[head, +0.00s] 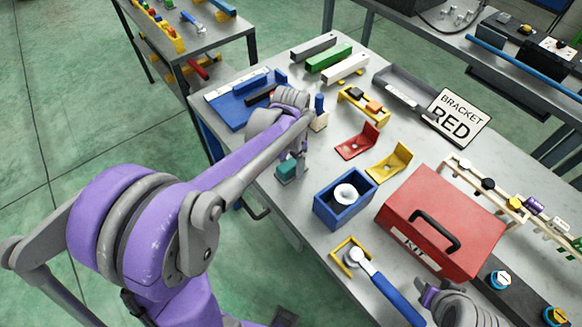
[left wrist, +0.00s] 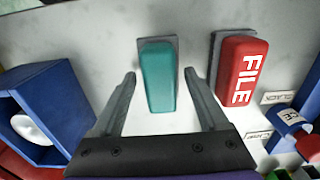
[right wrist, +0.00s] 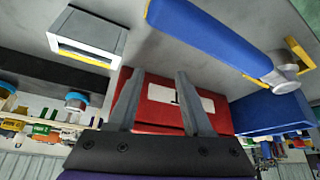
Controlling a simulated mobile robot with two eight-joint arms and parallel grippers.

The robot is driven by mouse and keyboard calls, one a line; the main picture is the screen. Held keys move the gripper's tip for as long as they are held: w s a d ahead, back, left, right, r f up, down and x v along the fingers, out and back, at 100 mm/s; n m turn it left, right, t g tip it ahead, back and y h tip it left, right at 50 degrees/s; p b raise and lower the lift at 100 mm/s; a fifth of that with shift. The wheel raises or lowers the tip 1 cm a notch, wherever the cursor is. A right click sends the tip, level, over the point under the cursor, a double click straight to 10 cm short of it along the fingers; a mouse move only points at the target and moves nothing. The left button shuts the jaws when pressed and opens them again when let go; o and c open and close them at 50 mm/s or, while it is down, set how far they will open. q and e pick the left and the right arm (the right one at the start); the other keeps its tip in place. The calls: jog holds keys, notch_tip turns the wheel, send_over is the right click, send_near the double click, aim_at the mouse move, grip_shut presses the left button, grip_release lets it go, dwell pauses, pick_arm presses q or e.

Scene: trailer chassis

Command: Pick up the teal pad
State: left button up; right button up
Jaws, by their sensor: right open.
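The teal pad (head: 286,170) stands near the table's left edge in the head view. It also shows in the left wrist view (left wrist: 158,78), on a grey base against the pale tabletop. My left gripper (left wrist: 160,73) is open and empty, with one finger on each side of the pad in that view and gaps on both sides. I cannot tell how far the fingertips are from the table. My right gripper (right wrist: 158,72) is open and empty by the red kit box (right wrist: 160,103), far from the pad.
A red FILE block (left wrist: 240,70) stands close beside the pad. A blue open box (head: 333,208) with a white round piece is nearby. Red (head: 362,140) and yellow (head: 392,162) brackets lie mid-table. A blue-handled tool (head: 385,287) lies near the front edge.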

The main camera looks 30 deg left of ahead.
aim_at(291, 163)
pick_arm(q)
grip_shut()
dwell(0.3)
notch_tip(291, 163, up, 10)
jog(key=shift+r+p, duration=0.1)
jog(key=shift+p, duration=0.2)
dwell(0.3)
jog(key=c, duration=0.6)
grip_release()
grip_shut()
